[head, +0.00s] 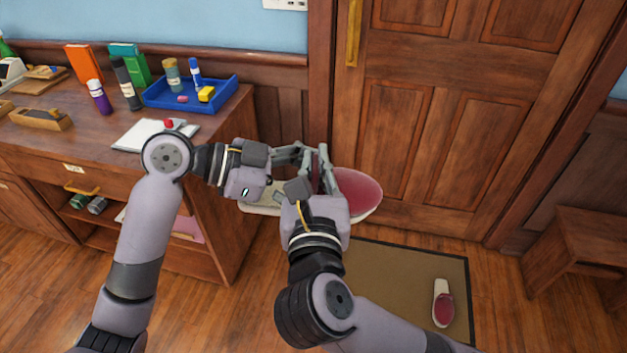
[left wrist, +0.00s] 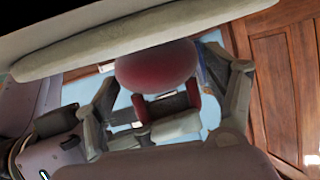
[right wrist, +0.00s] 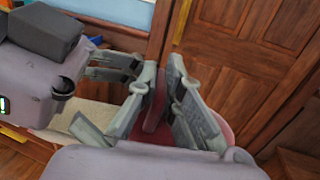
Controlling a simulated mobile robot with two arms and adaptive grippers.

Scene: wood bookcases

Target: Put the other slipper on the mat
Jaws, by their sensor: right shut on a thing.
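A slipper with a dark pink upper (head: 363,190) and pale sole is held in the air in the head view, near the mat's far left corner. My right gripper (head: 320,155) is shut on its upper; pink shows between the fingers in the right wrist view (right wrist: 153,112). My left gripper (head: 298,153) is close beside the right one, its fingers spread apart in the left wrist view (left wrist: 165,75), with the slipper close in front. Whether it touches the slipper is unclear. The matching slipper (head: 443,304) lies on the brown mat (head: 400,275), near its right edge.
A wooden desk (head: 225,115) at left carries a blue tray (head: 160,98), bottles, books and a notepad (head: 140,135). A closed wooden door (head: 450,130) stands behind the mat. A wooden stool (head: 580,235) is at right. The mat's middle is bare.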

